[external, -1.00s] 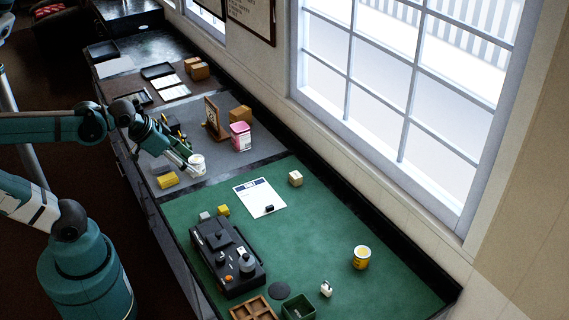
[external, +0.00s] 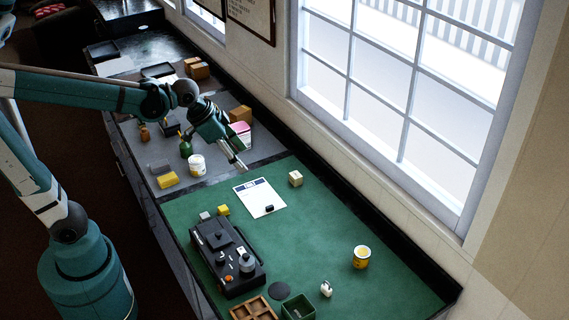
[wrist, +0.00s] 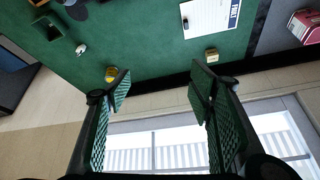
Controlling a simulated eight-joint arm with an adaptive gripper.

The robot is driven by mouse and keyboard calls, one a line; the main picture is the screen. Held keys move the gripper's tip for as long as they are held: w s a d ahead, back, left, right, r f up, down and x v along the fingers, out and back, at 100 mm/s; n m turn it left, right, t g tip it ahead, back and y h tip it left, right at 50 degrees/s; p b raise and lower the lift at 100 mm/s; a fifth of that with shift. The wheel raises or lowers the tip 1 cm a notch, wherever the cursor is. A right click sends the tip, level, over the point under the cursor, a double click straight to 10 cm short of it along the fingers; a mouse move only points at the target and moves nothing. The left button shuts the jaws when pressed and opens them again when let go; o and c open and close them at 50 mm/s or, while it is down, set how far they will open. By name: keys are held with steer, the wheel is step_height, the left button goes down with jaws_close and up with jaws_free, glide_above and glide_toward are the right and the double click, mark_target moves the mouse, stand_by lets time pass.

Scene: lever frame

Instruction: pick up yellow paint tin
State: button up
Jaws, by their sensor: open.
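The yellow paint tin (external: 362,257) stands upright on the green mat, toward its right side in the external view. It looks yellow with a pale band and an open top. In the wrist view the tin (wrist: 111,73) shows near the tip of the left finger, apart from it and farther away. My gripper (external: 241,166) is above the far end of the green mat, near the printed sheet, well away from the tin. In the wrist view my gripper (wrist: 160,85) is open, with nothing between its fingers.
A printed sheet (external: 262,198) and a small pale block (external: 295,178) lie near my gripper. A black device (external: 227,257), a wooden tray (external: 254,308) and a green box (external: 298,307) stand along the near side. A window wall borders the bench. The mat around the tin is mostly clear.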

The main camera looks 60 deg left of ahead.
steer(key=w+d+f+m+g, duration=0.1)
steer(key=w+d+f+m, duration=0.15)
steer(key=w+d, duration=0.6)
steer(key=m+g+h+b, duration=0.1)
steer(key=m+g, duration=0.2)
steer(key=m, duration=0.2)
glide_above(360, 251)
steer(key=a, duration=0.2)
steer(key=s+a+x, duration=0.1)
steer(key=x, duration=0.6)
steer(key=s+a+x, duration=0.1)
steer(key=x, duration=0.7)
steer(key=s+a+f+x, duration=0.1)
steer(key=a+x, duration=0.1)
steer(key=x, duration=0.6)
steer(key=shift+s, duration=0.3)
steer(key=shift+w+d+f, duration=0.1)
steer(key=shift+d+f, duration=0.2)
steer(key=shift+f, duration=0.15)
steer(key=shift+f, duration=0.1)
steer(key=shift+x, duration=1.2)
steer(key=shift+d+f, duration=0.1)
